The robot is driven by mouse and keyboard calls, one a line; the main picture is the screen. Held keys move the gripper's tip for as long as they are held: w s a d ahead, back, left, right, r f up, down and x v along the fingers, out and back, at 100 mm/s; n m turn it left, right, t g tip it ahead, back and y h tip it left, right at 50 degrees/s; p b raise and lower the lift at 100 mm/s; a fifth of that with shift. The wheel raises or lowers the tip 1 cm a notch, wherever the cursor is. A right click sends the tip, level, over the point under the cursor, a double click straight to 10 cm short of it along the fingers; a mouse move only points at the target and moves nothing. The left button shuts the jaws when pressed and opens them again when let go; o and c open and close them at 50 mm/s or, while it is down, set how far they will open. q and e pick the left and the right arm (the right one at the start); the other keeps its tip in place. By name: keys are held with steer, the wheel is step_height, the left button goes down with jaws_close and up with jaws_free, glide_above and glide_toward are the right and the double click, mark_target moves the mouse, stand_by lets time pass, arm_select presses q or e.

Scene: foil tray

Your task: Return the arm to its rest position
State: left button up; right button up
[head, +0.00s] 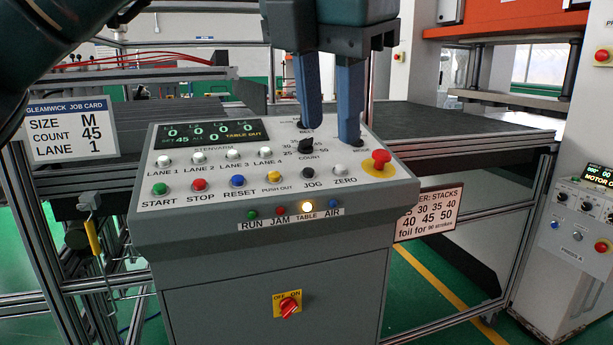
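My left gripper (331,132) hangs from the top of the head view, over the right part of the grey control panel (225,215). Its two blue fingers point down with a clear gap between them, and nothing is held. The fingertips are close to the black COUNT knob (306,146) and the MODE label, and hide part of the panel's upper right. Whether they touch the panel I cannot tell. The arm comes in from the upper left. My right gripper is not in view.
A red emergency-stop button (381,159) is just right of the fingers. The display (205,133) reads "TABLE OUT", and the TABLE lamp (307,206) glows. A job card (67,130) hangs left; a dark table (455,125) lies behind right. A machine cabinet (570,235) stands far right.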

arm_select(q)
steer(key=s+d+f+m+g+h, duration=0.1)
steer(key=s+d+f+g+h, duration=0.1)
steer(key=d+f+g+h, duration=1)
steer(key=w+a+f+n+t+h, duration=0.2)
steer(key=w+a+f+n+t, duration=0.5)
steer(key=n+t, duration=0.75)
steer(key=w+a+f+n+t+h, duration=0.2)
steer(key=w+a+f+n+t, duration=0.45)
steer(key=n+t, duration=0.8)
steer(key=s+a+f+n+g+y, duration=0.1)
steer(key=s+a+f+n+y, duration=0.25)
steer(key=f, duration=0.45)
steer(key=s+a+f+n+g+y, duration=0.25)
steer(key=f+n+y, duration=0.2)
steer(key=f, duration=0.35)
steer(key=s+a+f+n+g+y, duration=0.1)
steer(key=s+a+f+n+y, duration=0.2)
steer(key=f, duration=0.6)
steer(key=s+a+f+n+g+y, duration=0.3)
steer(key=s+a+f+g, duration=0.2)
steer(key=s+f, duration=0.6)
steer(key=shift+s+a+f+n, duration=0.25)
steer(key=shift+a+f+n, duration=0.1)
steer(key=shift+a, duration=0.55)
